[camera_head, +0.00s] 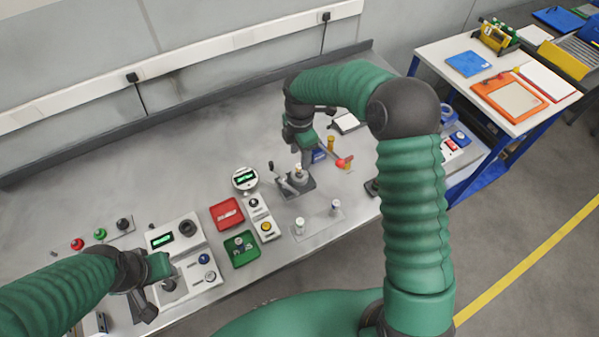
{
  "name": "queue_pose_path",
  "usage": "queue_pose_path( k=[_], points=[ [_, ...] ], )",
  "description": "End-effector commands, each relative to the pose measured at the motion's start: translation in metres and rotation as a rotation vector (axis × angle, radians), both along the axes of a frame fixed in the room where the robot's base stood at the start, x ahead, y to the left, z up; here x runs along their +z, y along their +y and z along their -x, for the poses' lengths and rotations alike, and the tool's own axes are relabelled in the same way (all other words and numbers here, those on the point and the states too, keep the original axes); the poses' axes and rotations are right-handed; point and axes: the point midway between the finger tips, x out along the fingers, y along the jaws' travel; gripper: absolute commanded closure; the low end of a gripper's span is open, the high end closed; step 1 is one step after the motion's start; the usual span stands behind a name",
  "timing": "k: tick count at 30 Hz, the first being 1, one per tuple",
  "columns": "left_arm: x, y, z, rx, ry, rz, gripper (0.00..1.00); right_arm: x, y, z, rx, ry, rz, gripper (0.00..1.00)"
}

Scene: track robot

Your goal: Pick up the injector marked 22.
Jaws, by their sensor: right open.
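Two small pale cylinders that look like injectors stand on a clear plate near the bench's front edge, one on the left (300,225) and one on the right (335,207). Their markings are too small to read, so I cannot tell which is 22. My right gripper (303,163) is open, pointing down just over a dark-based fixture (296,188) with a pale part in its middle. The fingertips are small and partly hidden, and I cannot tell whether they touch that part. My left gripper (160,277) is at the lower left by a white control box; its fingers are unclear.
A red tray (227,213), a green tray (241,249) and a button box (262,219) stand left of the plate. A round gauge (244,179) is behind them. A red-ended lever (344,163) is right of my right gripper. The back left bench is clear.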

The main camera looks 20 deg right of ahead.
Motion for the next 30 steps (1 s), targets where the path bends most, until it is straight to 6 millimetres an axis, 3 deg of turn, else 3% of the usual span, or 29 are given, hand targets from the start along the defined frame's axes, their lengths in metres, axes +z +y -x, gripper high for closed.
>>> queue_pose_path(
  k=[3, 8, 15, 23, 30],
  points=[
    [0.002, 0.0, 0.0, 0.0, 0.0, 0.0, 0.64, -0.022, 0.001, 0.001, 0.0, 0.003, -0.001, 0.51],
    [0.006, 0.0, 0.0, 0.0, 0.0, 0.0, 0.64, -0.037, 0.0, -0.001, -0.001, 0.0, 0.0, 0.51],
    [0.015, 0.0, 0.0, 0.0, 0.0, 0.0, 0.64, -0.077, -0.002, -0.007, -0.001, 0.001, 0.0, 0.51],
    [0.014, 0.0, 0.0, 0.0, 0.0, 0.0, 0.64, -0.082, -0.002, -0.007, -0.001, -0.003, 0.001, 0.51],
    [0.014, 0.0, 0.0, 0.0, 0.0, 0.0, 0.64, -0.082, -0.002, -0.007, -0.001, -0.002, 0.0, 0.82]
  ],
)
